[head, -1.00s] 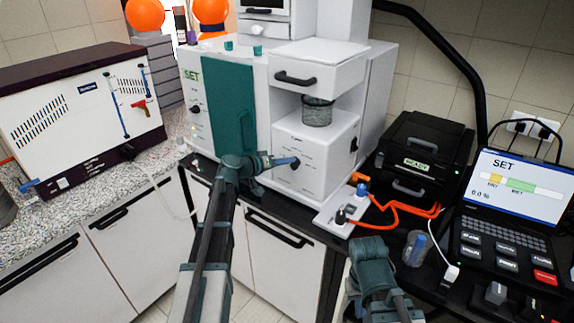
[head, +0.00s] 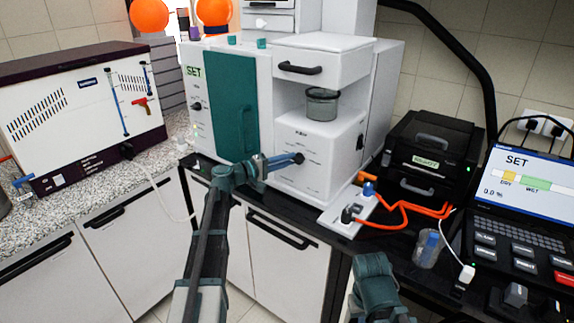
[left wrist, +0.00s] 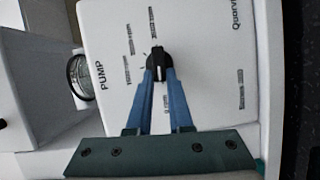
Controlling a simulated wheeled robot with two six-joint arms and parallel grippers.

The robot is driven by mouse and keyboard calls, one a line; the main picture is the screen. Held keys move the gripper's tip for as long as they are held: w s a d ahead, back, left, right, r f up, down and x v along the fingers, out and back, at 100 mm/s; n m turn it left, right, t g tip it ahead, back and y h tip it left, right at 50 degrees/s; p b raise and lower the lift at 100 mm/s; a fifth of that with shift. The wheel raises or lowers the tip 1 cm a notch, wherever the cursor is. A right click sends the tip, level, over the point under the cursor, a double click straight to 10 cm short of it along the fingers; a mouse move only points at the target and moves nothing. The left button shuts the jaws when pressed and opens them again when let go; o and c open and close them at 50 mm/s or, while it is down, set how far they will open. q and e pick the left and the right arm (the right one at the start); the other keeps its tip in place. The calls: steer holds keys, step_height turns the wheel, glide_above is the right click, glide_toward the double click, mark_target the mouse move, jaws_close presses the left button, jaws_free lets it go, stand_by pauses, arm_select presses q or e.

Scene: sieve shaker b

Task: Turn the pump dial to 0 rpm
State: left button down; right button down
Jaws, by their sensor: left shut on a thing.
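The pump is the white box (left wrist: 205,75) marked PUMP in the left wrist view, and it shows in the head view as the lower white block (head: 322,165). Its black dial (left wrist: 158,58) sits on the front face, ringed by small printed labels too blurred to read. My left gripper (left wrist: 160,78) has its two blue fingers closed on the dial's sides. In the head view the left gripper (head: 296,159) reaches the pump front from the left and hides most of the dial. My right gripper (head: 373,268) is low at the right, away from the pump; its fingers are not clear.
A glass jar (head: 322,104) stands above the pump, under a white drawer unit (head: 317,58). To the right are a white plate with orange cables (head: 400,225), a black device (head: 428,150) and a screen (head: 525,180). The floor in front is partly free.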

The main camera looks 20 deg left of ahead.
arm_select(q)
steer(key=shift+d+f+n+b, duration=0.1)
steer(key=shift+f+n+b, duration=0.05)
steer(key=shift+n+b, duration=0.2)
steer(key=shift+h, duration=0.3)
steer(key=shift+w+n, duration=0.1)
steer(key=shift+n, duration=0.15)
steer(key=c, duration=1)
jaws_free()
steer(key=shift+o, duration=0.9)
steer(key=shift+d, duration=0.1)
steer(key=v, duration=1.3)
steer(key=shift+s+a, duration=0.2)
steer(key=shift+s, duration=0.15)
